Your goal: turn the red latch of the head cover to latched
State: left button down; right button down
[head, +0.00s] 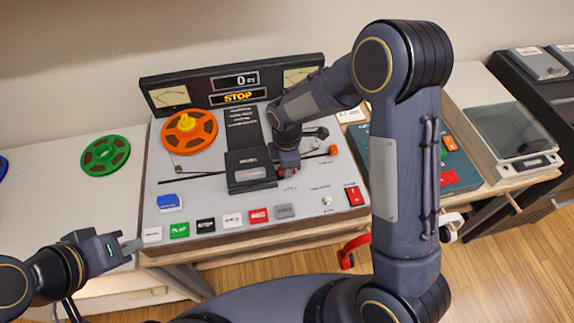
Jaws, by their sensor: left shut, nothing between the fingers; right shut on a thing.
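The head cover (250,172) is a black block in the middle of the tape machine's grey deck. It appears to lie down on the deck. My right gripper (288,168) reaches down at the cover's right edge and is shut on the red latch (290,175). Only a little red shows beneath the fingers, so the latch's angle cannot be told. My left gripper (131,246) is shut and empty, at the lower left in front of the machine.
An orange reel (190,131) sits on the deck's left, and a green reel (105,155) lies on the table. A row of buttons (232,220) lines the deck's front. A display (240,97) reads STOP.

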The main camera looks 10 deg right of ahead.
jog(key=c, duration=1.3)
grip_release()
notch_tip(320, 180, up, 8)
jog(key=shift+f+b, duration=0.2)
jog(key=shift+b, duration=0.1)
jog(key=shift+r, duration=0.1)
